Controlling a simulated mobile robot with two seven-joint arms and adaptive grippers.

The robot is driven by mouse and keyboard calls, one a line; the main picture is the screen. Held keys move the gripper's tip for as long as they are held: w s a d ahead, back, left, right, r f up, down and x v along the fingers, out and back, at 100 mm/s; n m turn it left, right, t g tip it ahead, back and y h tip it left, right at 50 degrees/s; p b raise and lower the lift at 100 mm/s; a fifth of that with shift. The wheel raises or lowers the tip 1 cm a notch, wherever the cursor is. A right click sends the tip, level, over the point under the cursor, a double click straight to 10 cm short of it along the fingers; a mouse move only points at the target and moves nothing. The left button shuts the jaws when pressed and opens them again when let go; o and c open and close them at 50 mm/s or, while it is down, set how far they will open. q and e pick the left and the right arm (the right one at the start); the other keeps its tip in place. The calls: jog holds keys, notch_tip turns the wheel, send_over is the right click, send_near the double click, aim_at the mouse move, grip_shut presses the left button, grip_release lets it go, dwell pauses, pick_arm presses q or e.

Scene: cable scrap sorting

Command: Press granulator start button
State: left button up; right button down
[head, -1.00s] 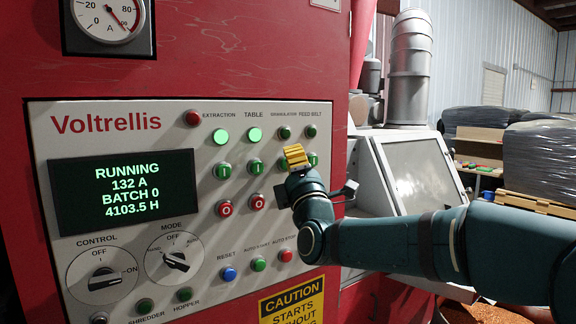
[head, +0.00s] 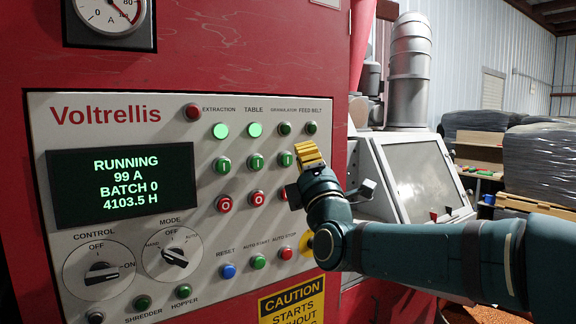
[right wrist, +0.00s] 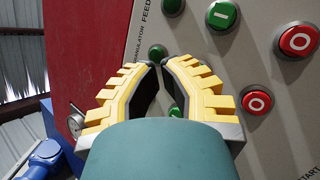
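The granulator start button (head: 285,159) is a green button in the third column of the grey control panel (head: 120,215). The granulator lamp (head: 285,128) above it is dark. My right gripper (head: 301,152), with yellow ridged fingers, stands in front of the panel just right of this button and covers the feed belt start button in the head view. In the right wrist view its fingertips (right wrist: 160,66) are close together with nothing held, and the feed belt start button (right wrist: 223,15) shows above. Contact with the panel cannot be told. My left gripper is out of view.
The extraction lamp (head: 220,131) and table lamp (head: 255,130) glow green. Red stop buttons (head: 257,199) sit below the start buttons. The display (head: 124,184) reads RUNNING, 99 A. A grey machine housing (head: 415,175) stands to the right of the panel.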

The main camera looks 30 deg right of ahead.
jog(key=s+b, duration=0.1)
jog(key=s, duration=0.1)
jog(key=shift+s+d, duration=0.1)
jog(key=shift+s, duration=0.25)
dwell(0.6)
